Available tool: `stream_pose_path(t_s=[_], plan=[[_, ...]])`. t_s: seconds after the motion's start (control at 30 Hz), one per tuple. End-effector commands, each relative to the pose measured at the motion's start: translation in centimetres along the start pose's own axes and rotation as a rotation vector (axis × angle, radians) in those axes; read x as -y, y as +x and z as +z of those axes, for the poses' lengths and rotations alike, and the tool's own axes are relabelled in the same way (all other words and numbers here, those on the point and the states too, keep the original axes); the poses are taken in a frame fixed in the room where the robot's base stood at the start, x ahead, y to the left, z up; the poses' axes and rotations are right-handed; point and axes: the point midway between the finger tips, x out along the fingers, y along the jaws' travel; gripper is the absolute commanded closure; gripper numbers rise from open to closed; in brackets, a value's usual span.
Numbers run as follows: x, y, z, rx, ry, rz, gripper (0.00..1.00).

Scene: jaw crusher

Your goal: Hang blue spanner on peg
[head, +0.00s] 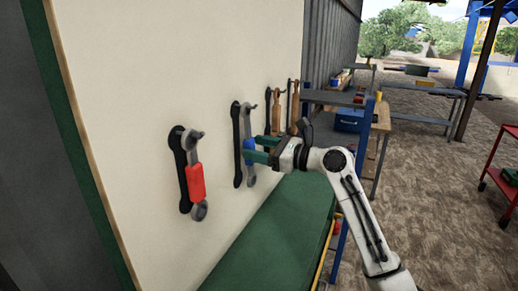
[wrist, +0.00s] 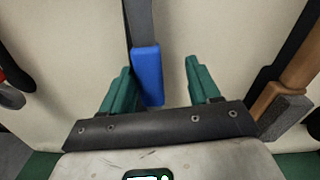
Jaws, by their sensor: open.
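The blue spanner (head: 249,171) is upright against the pale board, with its grey head at the top by a peg (head: 253,106) and a dark spanner outline to its left. Its top appears to be on the peg, but the contact is too small to be sure. My gripper (head: 257,149) is open, with its green fingers at the spanner's blue handle. In the wrist view, the blue handle (wrist: 148,76) stands between the spread fingers of my gripper (wrist: 159,68), nearer the left one. A gap shows on the right side.
A red-handled spanner (head: 196,182) hangs to the left. Brown-handled tools (head: 276,118) hang to the right; one brown handle (wrist: 285,95) is close in the wrist view. A green bench top (head: 275,240) lies below the board (head: 130,90). Workbenches stand beyond.

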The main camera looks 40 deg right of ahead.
Motion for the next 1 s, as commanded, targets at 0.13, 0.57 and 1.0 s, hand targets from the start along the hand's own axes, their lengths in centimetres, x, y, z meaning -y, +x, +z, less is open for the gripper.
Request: stream_pose_path(t_s=[0.13, 0.57, 1.0], plan=[[0.0, 0.0, -0.1, -0.002, 0.001, 0.0, 0.39], [0.0, -5.7, -0.3, 0.001, 0.0, -0.004, 0.39], [0.0, -10.7, -0.1, 0.0, 0.001, 0.0, 0.39]])
